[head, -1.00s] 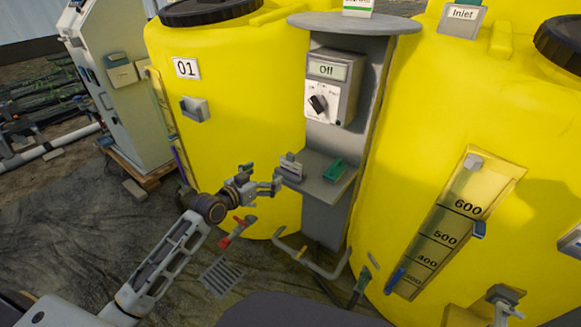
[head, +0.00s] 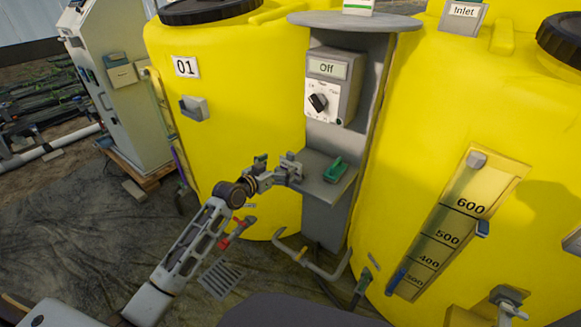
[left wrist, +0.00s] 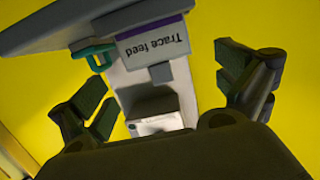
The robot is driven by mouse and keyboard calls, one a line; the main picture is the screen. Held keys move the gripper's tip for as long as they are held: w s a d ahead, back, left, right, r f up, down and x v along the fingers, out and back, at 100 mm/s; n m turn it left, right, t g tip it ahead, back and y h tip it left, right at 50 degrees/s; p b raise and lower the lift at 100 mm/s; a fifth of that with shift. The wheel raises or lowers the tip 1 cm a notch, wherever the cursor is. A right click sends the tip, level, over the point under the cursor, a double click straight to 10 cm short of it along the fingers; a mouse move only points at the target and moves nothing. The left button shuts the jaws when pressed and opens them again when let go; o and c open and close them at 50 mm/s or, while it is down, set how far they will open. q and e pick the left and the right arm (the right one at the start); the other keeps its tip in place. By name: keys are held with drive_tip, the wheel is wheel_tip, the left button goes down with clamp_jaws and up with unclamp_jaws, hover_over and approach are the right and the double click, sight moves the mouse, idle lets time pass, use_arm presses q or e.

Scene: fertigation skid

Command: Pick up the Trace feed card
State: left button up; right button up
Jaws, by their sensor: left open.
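The Trace feed card (left wrist: 153,45) is pale with a purple band, and its lettering is upside down in the left wrist view. It is at the edge of the small grey shelf (head: 318,192) between the yellow tanks. My left gripper (left wrist: 163,78) is open, with one finger on either side of the card's position and a gap to each. In the head view, my left gripper (head: 288,171) is at the shelf's left edge and mostly hides the card. My right gripper is not in view.
A green object (head: 335,171) lies on the shelf right of my gripper. A control box (head: 331,85) reading "Off" is mounted above it. Yellow tanks (head: 240,130) stand close on both sides. A bent pipe (head: 310,262) runs below.

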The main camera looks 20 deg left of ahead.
sight(289, 160)
use_arm(q)
drive_tip(key=shift+w, duration=0.15)
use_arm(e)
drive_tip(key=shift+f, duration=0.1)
use_arm(q)
drive_tip(key=shift+w+d, duration=0.2)
drive_tip(key=shift+w, duration=0.15)
drive_tip(key=shift+w+d+b, duration=0.3)
drive_tip(key=shift+w, duration=0.3)
drive_tip(key=shift+x, duration=1.05)
drive_tip(key=shift+w+d+b, duration=0.25)
drive_tip(key=shift+w+b, duration=0.1)
drive_tip(key=shift+w, duration=0.1)
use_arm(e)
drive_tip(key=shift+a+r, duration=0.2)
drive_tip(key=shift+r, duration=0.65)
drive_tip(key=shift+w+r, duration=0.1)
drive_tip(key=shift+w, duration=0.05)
use_arm(q)
drive_tip(key=c, duration=0.8)
